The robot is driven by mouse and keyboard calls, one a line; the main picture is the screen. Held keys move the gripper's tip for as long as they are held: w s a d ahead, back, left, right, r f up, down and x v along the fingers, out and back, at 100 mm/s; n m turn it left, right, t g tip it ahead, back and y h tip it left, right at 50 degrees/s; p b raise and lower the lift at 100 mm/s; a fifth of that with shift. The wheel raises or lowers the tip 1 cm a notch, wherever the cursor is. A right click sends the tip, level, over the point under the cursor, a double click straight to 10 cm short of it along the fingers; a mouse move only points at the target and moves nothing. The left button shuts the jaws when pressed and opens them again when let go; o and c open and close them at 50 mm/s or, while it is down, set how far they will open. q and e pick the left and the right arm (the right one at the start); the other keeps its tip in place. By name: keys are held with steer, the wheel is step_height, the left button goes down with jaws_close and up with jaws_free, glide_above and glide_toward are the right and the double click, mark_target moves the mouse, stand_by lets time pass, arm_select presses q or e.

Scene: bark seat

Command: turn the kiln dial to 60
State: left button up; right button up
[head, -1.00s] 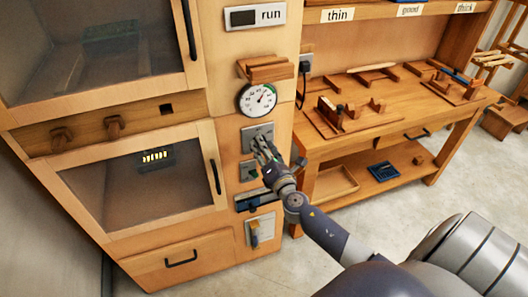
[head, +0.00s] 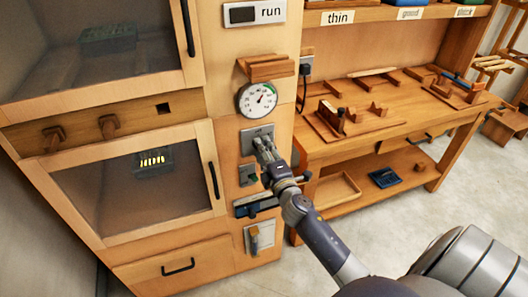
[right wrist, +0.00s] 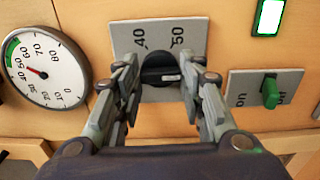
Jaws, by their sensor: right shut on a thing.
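The kiln dial (right wrist: 158,72) is a black round knob on a grey plate (right wrist: 128,38) with numbers, upside down in the right wrist view. In the head view the plate (head: 250,133) is below the round gauge, partly covered by my right gripper (head: 262,142). My right gripper (right wrist: 160,78) has one finger on each side of the knob and is shut on it. A light mark shows on the knob; its exact setting is hard to read. The round gauge (head: 257,100) has a red needle, also seen in the right wrist view (right wrist: 45,70). My left gripper is not in view.
A green switch (right wrist: 270,93) sits on the neighbouring plate, close to my fingers. A blue-handled fitting (head: 255,207) and a lower lever plate (head: 260,237) are below. A wooden ledge (head: 266,68) juts out above the gauge. The workbench (head: 395,115) stands to the right.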

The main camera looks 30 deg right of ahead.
steer(key=shift+m, duration=0.3)
steer(key=o, duration=1)
steer(key=shift+o, duration=0.2)
steer(key=shift+s, duration=0.1)
steer(key=v, duration=1.1)
steer(key=shift+s+a, duration=0.2)
steer(key=shift+s, duration=0.2)
steer(key=shift+f, duration=0.1)
